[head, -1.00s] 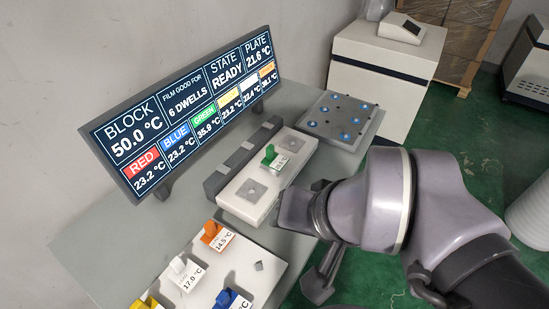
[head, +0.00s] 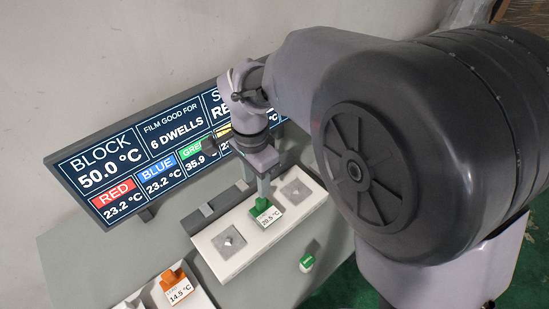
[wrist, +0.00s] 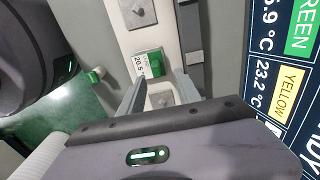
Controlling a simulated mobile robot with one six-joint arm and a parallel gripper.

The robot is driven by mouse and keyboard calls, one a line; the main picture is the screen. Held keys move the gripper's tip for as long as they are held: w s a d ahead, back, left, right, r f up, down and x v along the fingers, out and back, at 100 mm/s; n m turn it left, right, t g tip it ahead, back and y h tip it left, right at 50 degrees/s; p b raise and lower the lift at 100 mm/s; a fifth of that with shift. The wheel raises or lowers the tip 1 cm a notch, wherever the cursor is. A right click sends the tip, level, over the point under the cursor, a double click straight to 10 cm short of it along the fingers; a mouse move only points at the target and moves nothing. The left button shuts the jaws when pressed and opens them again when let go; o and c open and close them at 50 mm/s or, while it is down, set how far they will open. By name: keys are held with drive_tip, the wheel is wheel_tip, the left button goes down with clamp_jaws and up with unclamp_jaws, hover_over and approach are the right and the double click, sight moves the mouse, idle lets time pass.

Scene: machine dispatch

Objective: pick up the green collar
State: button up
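A green piece with a white temperature label (head: 262,208) stands on the long white block in the head view. It also shows in the wrist view (wrist: 156,62), just beyond and between the fingertips. A second, smaller green piece with a white part (head: 307,262) is on the grey table in front of the block; it also shows in the wrist view (wrist: 95,76). I cannot tell for certain which is the collar. My gripper (wrist: 159,80) points down above the labelled green piece. Its two fingers are apart, with nothing visibly held. Contact cannot be told.
The white block (head: 225,259) has square metal plates on both sides of the green piece. A dark grey strip (head: 193,222) and a display panel (head: 97,190) stand behind it. An orange labelled piece (head: 173,278) is at the front left. My arm covers the right side.

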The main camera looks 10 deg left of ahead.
sight(260, 200)
drive_tip(key=f+b, duration=0.1)
drive_tip(key=f, duration=0.1)
drive_tip(key=f+b, duration=0.1)
drive_tip(key=f, duration=0.2)
drive_tip(key=d+f+b, duration=0.1)
drive_tip(key=f, duration=0.2)
drive_tip(key=shift+s, duration=0.2)
drive_tip(key=shift+r, duration=0.1)
clamp_jaws()
